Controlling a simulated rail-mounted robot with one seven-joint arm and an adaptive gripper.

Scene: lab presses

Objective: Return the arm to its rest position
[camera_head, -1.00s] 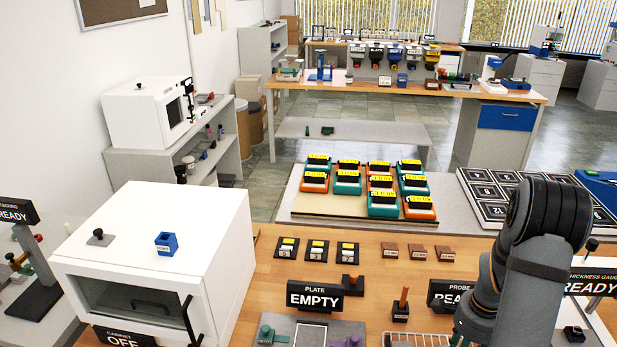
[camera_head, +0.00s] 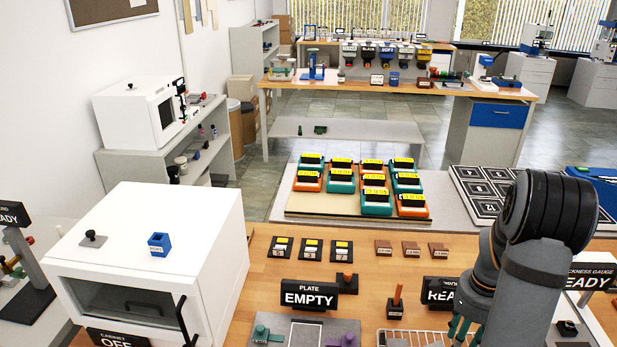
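My arm is folded at the right of the head view, with dark rounded joints above and a grey link running down past the bottom edge. My gripper does not show clearly; the arm and the picture's edge hide the place where it would be. Small dark teal pieces show beside the lower link, and I cannot tell what they belong to. The arm covers part of a READY sign (camera_head: 437,291) and part of the wooden bench (camera_head: 360,262).
A white cabinet (camera_head: 165,225) with an OFF sign (camera_head: 118,338) stands at the left. A PLATE EMPTY sign (camera_head: 309,293) stands front centre. A wire rack (camera_head: 408,338) is left of my arm. Behind are several orange and teal blocks on a board (camera_head: 340,212) and a numbered black grid (camera_head: 478,192).

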